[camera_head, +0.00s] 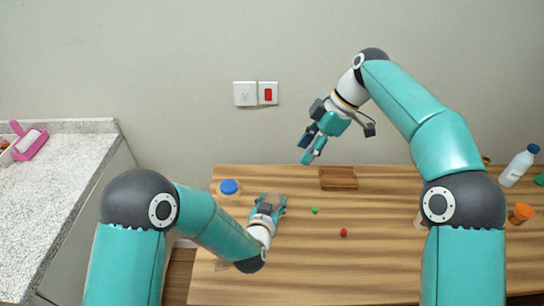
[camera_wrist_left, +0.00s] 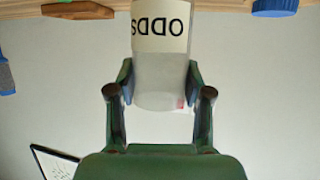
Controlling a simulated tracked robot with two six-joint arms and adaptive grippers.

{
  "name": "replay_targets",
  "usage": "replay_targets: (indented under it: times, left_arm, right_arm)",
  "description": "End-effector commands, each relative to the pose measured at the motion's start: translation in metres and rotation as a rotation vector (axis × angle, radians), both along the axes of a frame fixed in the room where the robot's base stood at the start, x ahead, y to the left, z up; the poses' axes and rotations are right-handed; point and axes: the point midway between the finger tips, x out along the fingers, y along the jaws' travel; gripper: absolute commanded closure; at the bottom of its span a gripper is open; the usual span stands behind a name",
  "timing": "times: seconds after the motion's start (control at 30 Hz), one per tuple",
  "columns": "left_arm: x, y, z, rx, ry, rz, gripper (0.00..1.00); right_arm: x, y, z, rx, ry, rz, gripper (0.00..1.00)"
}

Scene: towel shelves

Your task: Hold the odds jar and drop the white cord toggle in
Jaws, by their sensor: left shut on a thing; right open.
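The odds jar (camera_wrist_left: 163,60) is a clear jar with a white label reading ODDS, upside down in the left wrist view. My left gripper (camera_wrist_left: 160,82) is shut around its sides. In the head view the left gripper (camera_head: 271,203) is low over the left part of the table, and the jar (camera_head: 273,197) is mostly hidden by its fingers. My right gripper (camera_head: 308,147) is open and raised above the back of the table, left of the wooden tray. I cannot make out the white cord toggle in either view.
A shallow wooden tray (camera_head: 338,187) lies at the table's back. A blue-lidded container (camera_head: 229,187) stands left of the jar. A green piece (camera_head: 315,210) and a red piece (camera_head: 344,232) lie loose. A white bottle (camera_head: 518,165) and orange item (camera_head: 522,213) are right.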

Motion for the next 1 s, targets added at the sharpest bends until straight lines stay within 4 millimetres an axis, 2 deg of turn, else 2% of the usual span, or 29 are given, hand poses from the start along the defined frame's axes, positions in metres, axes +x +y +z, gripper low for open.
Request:
replay_targets:
  times: [0.37,0.4,0.57,1.0]
  left_arm:
    - [0.0001,0.0,0.0002,0.0,-0.001,0.0,0.84]
    - [0.0001,0.0,0.0002,0.0,-0.001,0.0,0.47]
    - [0.0001,0.0,0.0002,0.0,0.0,0.0,0.21]
    - [-0.0061,0.0011,0.0029,0.0,0.0,-0.001,0.21]
  right_arm:
    - [0.0,0.0002,-0.0001,0.0,0.0,0.0,0.53]
    - [0.0,0.0002,-0.0001,0.0,0.0,0.0,0.53]
    - [0.0,0.0002,-0.0001,0.0,0.0,0.0,0.53]
    - [0.0,0.0001,0.0,0.0,0.0,0.0,0.53]
